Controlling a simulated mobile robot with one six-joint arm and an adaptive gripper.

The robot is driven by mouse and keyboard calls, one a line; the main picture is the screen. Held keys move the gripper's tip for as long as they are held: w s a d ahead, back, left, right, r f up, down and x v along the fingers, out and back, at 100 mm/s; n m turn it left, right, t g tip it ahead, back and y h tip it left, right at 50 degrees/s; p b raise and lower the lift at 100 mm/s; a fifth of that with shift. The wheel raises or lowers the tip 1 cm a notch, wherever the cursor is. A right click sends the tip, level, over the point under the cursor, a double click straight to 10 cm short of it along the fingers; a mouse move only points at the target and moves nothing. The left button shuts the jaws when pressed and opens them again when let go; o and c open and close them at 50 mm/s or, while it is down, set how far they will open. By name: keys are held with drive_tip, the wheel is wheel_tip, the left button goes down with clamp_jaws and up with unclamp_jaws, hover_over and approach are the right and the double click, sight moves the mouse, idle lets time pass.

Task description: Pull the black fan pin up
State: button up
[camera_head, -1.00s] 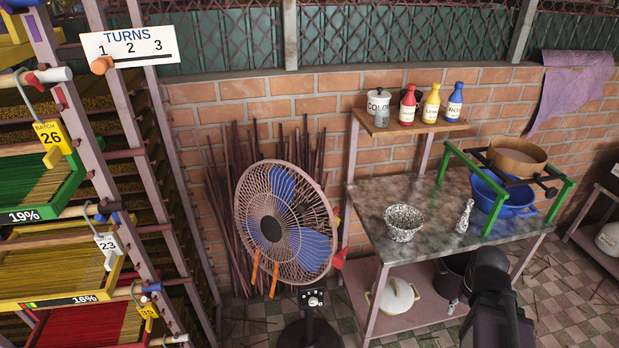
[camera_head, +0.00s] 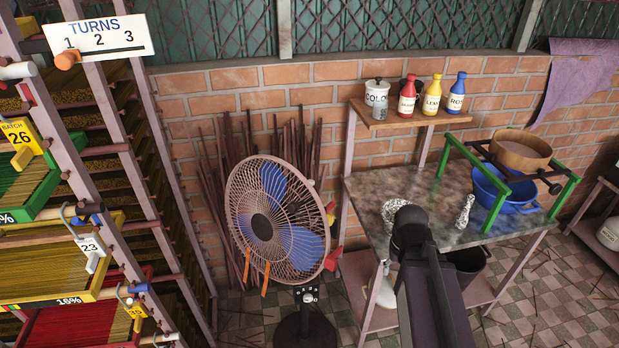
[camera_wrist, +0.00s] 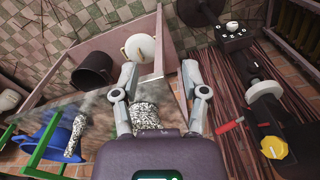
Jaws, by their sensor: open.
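The blue-bladed fan (camera_head: 275,220) stands on its black base in front of the brick wall in the head view. Its back carries a yellow part (camera_head: 330,208) and a red part (camera_head: 333,257) at the right rim. In the wrist view the fan's black motor housing (camera_wrist: 268,106) is at the right, with a yellow knob (camera_wrist: 275,147) and a red lever (camera_wrist: 230,125). I cannot single out the black pin among the dark parts. My gripper (camera_wrist: 158,72) is open and empty, left of the housing and apart from it. My arm hides it in the head view.
Bottles stand on the wooden shelf (camera_head: 420,118). A tray rack (camera_head: 125,165) is at the left.

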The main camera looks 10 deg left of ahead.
drive_tip(key=shift+a, duration=0.35)
drive_tip(key=shift+o, duration=0.7)
drive_tip(key=w+a+r+n+p, duration=2.2)
drive_tip(key=w+a+n, duration=0.2)
drive_tip(key=n, duration=0.5)
drive_tip(key=shift+w+a+r+n+p, duration=0.25)
drive_tip(key=shift+w+r+n+p, duration=0.15)
drive_tip(key=shift+w, duration=0.1)
drive_tip(key=shift+f, duration=0.25)
wheel_tip(320, 180, down, 14)
drive_tip(key=b, duration=1.4)
drive_tip(key=shift+r, duration=0.25)
drive_tip(key=shift+c, duration=0.2)
